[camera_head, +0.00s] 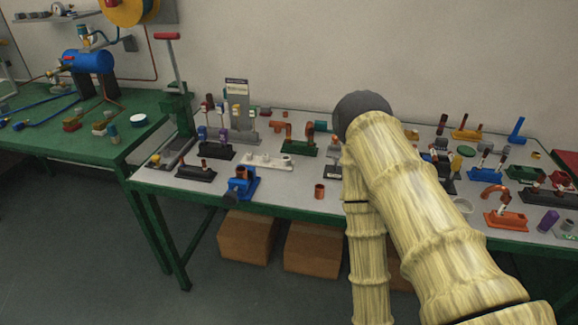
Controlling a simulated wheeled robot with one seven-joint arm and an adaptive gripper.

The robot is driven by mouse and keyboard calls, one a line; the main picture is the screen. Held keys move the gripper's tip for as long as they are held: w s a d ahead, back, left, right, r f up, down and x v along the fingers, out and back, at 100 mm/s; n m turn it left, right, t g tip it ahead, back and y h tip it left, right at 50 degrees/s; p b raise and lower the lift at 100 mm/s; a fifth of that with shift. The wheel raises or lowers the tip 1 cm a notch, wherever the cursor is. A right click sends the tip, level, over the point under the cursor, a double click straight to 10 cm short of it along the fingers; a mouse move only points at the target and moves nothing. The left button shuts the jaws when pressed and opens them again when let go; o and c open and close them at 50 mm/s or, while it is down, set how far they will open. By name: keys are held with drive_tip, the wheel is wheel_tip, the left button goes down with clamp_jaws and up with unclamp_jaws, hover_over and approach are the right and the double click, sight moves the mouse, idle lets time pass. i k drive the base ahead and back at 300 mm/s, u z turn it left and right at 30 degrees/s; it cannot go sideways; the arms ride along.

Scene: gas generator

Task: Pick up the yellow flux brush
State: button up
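I cannot make out the yellow flux brush for certain; the small tools on the bench are too small to tell apart. A yellow-orange piece (466,134) stands at the back right of the grey-topped bench (290,194), with a small upright part on it. A small yellow piece (411,134) shows just right of my arm. A small yellow spot (155,160) lies at the bench's left end. My pale, ringed arm rises from the lower right and covers the bench's middle. My gripper is not visible.
Holders with small upright tools crowd the bench on both sides of my arm. A blue vise (241,184) sits at the front left edge, a copper cup (319,190) right of it. A red-handled lever press (176,90) stands left. Cardboard boxes (312,249) lie below.

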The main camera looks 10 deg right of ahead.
sight(456, 164)
drive_tip(key=u, duration=1.8)
drive_tip(key=k, duration=1.7)
drive_tip(key=z, duration=1.6)
drive_tip(key=i, duration=0.5)
drive_tip(key=u, duration=0.05)
